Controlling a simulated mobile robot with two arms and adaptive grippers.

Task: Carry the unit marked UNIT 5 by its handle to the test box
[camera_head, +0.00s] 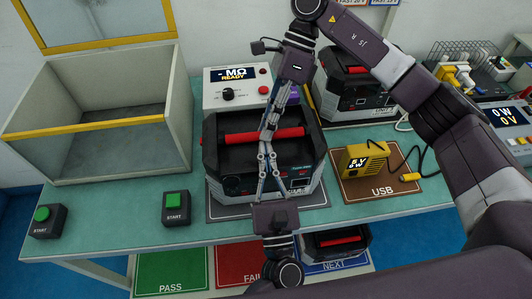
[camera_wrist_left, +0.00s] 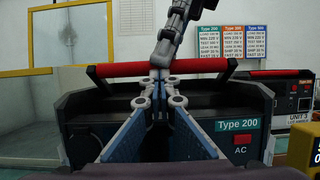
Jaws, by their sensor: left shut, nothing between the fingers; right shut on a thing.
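A black and grey unit (camera_head: 222,165) with a red handle (camera_head: 240,137) stands on a grey mat on the bench. Its name label is mostly hidden; the left wrist view shows "Type 200" on this unit (camera_wrist_left: 237,125). My right gripper (camera_head: 268,132) reaches down from above and is shut on the middle of the red handle. My left gripper (camera_head: 265,148) is shut and empty in front of the handle, its fingertips close to the right gripper. The test box (camera_head: 100,128) at the left is empty, with its yellow-framed lid (camera_head: 95,42) raised.
A meter (camera_head: 222,90) reading READY stands behind the unit. Another unit (camera_head: 375,100), marked UNIT 3 in the left wrist view, stands behind right. A yellow USB box (camera_head: 362,160) is at right. Two START buttons (camera_head: 176,207) (camera_head: 43,218) sit along the front edge. PASS, FAIL and NEXT areas lie below.

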